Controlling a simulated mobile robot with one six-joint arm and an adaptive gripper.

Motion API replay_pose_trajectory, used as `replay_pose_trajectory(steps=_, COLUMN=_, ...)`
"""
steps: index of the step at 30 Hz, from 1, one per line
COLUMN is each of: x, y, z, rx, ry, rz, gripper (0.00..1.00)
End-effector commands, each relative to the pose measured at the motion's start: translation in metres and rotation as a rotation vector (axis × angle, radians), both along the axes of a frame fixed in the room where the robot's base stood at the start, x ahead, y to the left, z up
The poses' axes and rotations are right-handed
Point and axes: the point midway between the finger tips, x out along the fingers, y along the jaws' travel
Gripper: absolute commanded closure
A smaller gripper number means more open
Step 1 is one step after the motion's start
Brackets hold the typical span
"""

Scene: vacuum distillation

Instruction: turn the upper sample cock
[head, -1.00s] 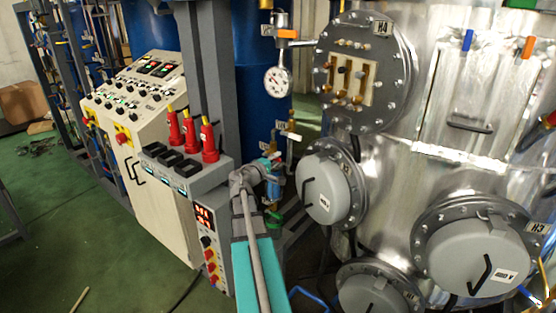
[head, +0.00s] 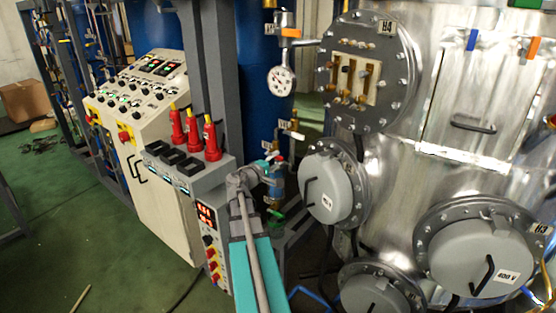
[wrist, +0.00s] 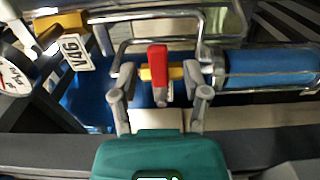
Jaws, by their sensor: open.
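A small cock with a red lever handle (wrist: 158,62) and a yellow brass body shows in the wrist view, beside a blue clear-walled cylinder (wrist: 270,68). I take it as the upper sample cock. My gripper (wrist: 160,92) is open, with one grey finger on each side of the red handle. The fingers look apart from it; contact cannot be told. In the head view my gripper (head: 264,168) is at the blue cylinder (head: 276,184), and a small red spot, likely the handle (head: 280,158), shows at its top. A green handle (head: 275,213) is lower down.
Metal guard bars (wrist: 155,17) run close around the cock. A yellow fitting with a V46 tag (wrist: 75,54) and a gauge (wrist: 14,78) are at left. In the head view, a grey power unit (head: 185,170) with red posts stands left and the steel vessel (head: 400,190) right.

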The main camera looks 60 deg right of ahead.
Motion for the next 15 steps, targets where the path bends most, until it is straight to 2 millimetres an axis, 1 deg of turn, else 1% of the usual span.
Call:
replay_pose_trajectory(steps=1, x=-0.001, y=0.009, z=0.000, rx=0.000, ry=0.000, rz=0.002, gripper=0.40)
replay_pose_trajectory(steps=9, x=0.002, y=0.051, z=0.000, rx=0.000, ry=0.000, rz=0.002, gripper=0.40)
replay_pose_trajectory(steps=15, x=0.005, y=0.078, z=0.000, rx=0.001, ry=-0.001, rz=0.002, gripper=0.40)
